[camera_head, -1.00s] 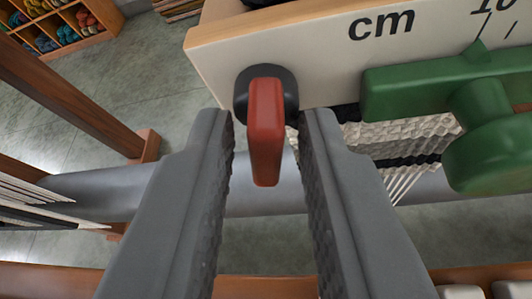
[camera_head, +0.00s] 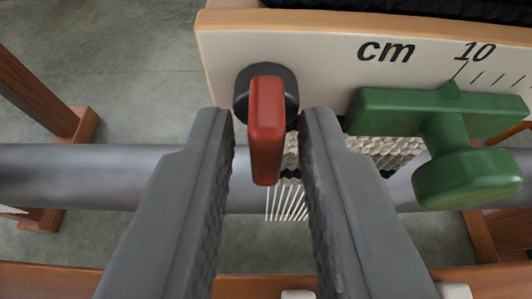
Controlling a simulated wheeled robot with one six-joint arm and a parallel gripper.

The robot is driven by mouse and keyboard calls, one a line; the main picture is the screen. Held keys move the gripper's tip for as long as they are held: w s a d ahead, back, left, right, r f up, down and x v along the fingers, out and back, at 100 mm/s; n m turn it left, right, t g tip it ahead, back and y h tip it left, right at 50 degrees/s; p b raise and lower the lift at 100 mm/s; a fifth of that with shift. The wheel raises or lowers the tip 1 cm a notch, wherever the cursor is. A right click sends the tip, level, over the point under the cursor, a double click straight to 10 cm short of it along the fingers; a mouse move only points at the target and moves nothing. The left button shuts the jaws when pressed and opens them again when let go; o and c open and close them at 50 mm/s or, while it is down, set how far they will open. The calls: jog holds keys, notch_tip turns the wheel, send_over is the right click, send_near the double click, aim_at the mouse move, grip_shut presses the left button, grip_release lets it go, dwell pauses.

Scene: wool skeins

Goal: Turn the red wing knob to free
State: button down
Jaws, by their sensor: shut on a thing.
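The red wing knob (camera_head: 266,130) stands on a dark round base (camera_head: 243,92) at the left end of a cream board with a wooden edge. Its wing points straight down the picture, square or nearly so to the board's length. My gripper (camera_head: 267,114) has one finger on each side of the wing and is shut on it. The wing's far end and part of the base are hidden behind the wing itself.
The cream board (camera_head: 320,55) carries the marks "cm" and "10". A green slider with a round knob (camera_head: 466,178) sits close to the right finger. A grey roller (camera_head: 90,175) and pale threads lie below. Wooden posts (camera_head: 35,95) stand left.

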jog(key=c, duration=1.5)
grip_release()
jog(key=v, duration=1.7)
jog(key=shift+s+a, duration=0.1)
jog(key=shift+s, duration=0.15)
